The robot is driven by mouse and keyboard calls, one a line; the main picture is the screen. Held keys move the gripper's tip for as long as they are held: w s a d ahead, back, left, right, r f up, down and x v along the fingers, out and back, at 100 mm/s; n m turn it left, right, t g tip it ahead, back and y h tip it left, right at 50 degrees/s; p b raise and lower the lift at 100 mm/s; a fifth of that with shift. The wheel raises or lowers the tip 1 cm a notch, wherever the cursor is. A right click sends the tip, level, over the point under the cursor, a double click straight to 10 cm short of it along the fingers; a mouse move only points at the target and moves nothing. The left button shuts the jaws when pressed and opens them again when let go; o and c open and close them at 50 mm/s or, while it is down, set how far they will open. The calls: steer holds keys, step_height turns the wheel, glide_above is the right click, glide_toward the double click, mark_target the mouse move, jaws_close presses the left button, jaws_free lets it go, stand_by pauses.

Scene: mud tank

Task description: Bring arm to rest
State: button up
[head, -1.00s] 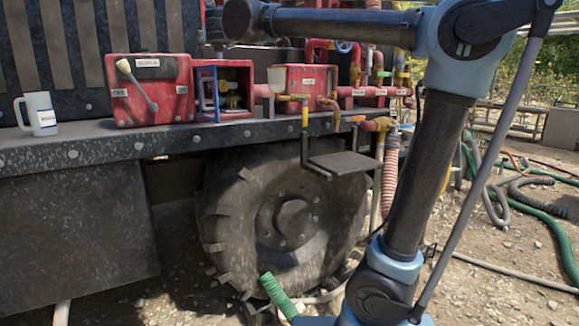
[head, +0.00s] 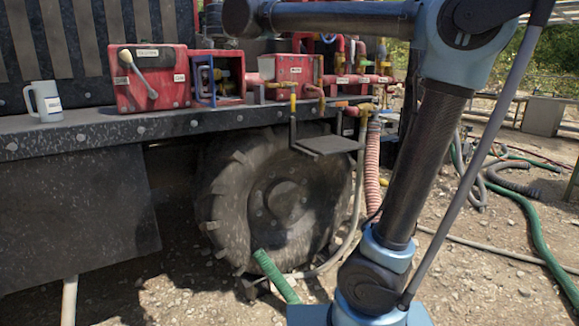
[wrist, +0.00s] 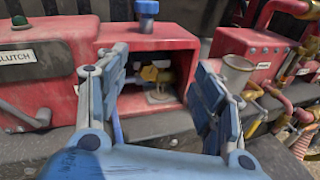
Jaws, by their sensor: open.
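My gripper (wrist: 158,88) shows in the wrist view with its two blue fingers spread apart and nothing between them. Beyond the fingers is an open-fronted red box (wrist: 172,38) with a brass fitting (wrist: 152,74) inside and a blue knob (wrist: 146,10) on top. In the head view the same red box (head: 231,70) stands on the dark ledge, and my arm rises at the right. The gripper itself is outside the head view.
A red clutch box with a lever (head: 140,75) and a grey-white mug (head: 43,102) stand on the ledge (head: 90,130). Red pipework (head: 350,80) is at right. A small dark step (head: 325,147) juts out above a large tyre (head: 275,200). Hoses (head: 535,220) lie on the gravel.

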steer(key=d+f+m+g+h, duration=0.25)
steer(key=d+f+m, duration=0.4)
steer(key=d, duration=0.45)
steer(key=d+f+m+g+h, duration=0.1)
steer(key=d+f+m+h, duration=0.35)
steer(key=d+f, duration=0.5)
steer(key=s+d+f+m+g+h, duration=0.1)
steer(key=s+d+f+m+g, duration=0.1)
steer(key=s+d+f+m, duration=0.45)
steer(key=s+d+f+m+g, duration=0.1)
steer(key=d+f+m, duration=0.3)
steer(key=d, duration=0.5)
steer(key=s+d+f+m+g+y, duration=0.1)
steer(key=s+d+f+m+g, duration=0.2)
steer(key=s+f+m, duration=0.4)
steer(key=s+d+f+m+g+y, duration=0.2)
steer(key=s+f+m+g, duration=0.3)
steer(key=s+f, duration=1.3)
step_height(320, 180, down, 5)
steer(key=d+m, duration=0.1)
steer(key=m, duration=0.2)
steer(key=shift+s+f+y, duration=0.2)
steer(key=shift+s+y, duration=0.05)
steer(key=shift+y, duration=0.05)
steer(key=shift+d+m, duration=0.1)
steer(key=shift+m, duration=0.15)
steer(key=shift+w+f, duration=0.2)
steer(key=shift+w, duration=0.25)
